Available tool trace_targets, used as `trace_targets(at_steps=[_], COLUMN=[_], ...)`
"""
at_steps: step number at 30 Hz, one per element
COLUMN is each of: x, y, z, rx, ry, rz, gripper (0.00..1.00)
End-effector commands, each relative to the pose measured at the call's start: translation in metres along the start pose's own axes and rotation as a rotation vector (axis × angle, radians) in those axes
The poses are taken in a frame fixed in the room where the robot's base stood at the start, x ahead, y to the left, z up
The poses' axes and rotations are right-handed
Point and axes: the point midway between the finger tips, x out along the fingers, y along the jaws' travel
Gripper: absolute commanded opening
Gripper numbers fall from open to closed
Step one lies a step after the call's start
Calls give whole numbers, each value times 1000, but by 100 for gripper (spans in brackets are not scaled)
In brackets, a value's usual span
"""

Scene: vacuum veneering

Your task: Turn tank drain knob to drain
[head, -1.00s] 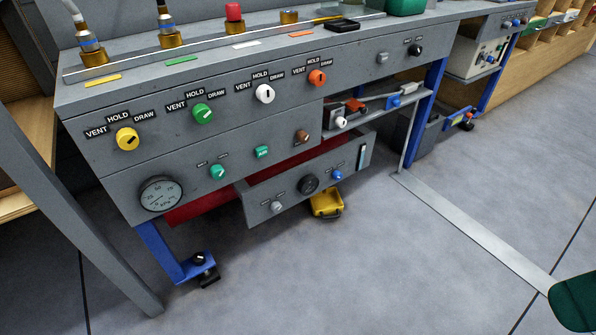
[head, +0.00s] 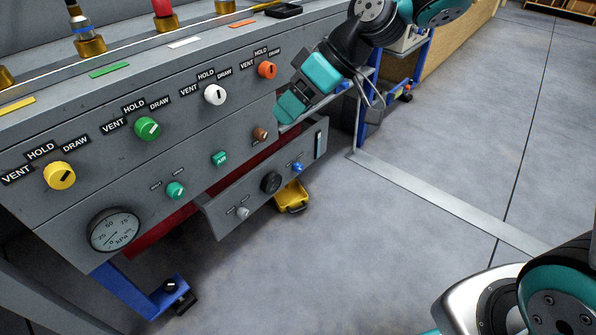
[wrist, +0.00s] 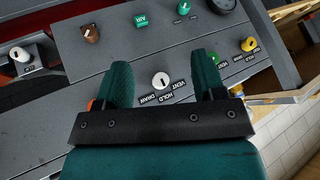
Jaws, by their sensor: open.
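I cannot read a label that marks the tank drain knob. Small knobs sit low on the grey bench front: a brown knob (head: 261,134) and a teal knob (head: 176,190). The open drawer front carries a grey knob (head: 243,213), a black dial (head: 270,183) and a blue knob (head: 298,167). My gripper (head: 281,113) is close to the panel, just right of and above the brown knob. In the wrist view my gripper (wrist: 162,78) is open and empty. Its fingers frame the white vent/hold/draw knob (wrist: 161,81); the brown knob (wrist: 90,33) lies beyond.
Yellow (head: 60,176), green (head: 147,129), white (head: 215,95) and orange (head: 267,70) vent/hold/draw knobs line the panel. A round gauge (head: 113,230) is at lower left. The pulled-out drawer (head: 225,202) juts out above a yellow item (head: 291,197).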

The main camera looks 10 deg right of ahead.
Motion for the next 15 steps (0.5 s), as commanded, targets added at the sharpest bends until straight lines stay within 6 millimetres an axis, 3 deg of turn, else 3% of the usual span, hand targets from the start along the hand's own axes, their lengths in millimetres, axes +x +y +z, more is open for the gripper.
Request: trace_targets(at_steps=[1, 4, 8, 11, 15], x=[19, 48, 85, 114, 151], y=[34, 92, 168, 221, 284], z=[-3, -9, 2, 26, 76], rx=[-19, -87, -162, -209, -259], ry=[46, 162, 317, 437, 600], rz=[-11, -17, 6, 47, 142], gripper=[63, 63, 63, 63, 63])
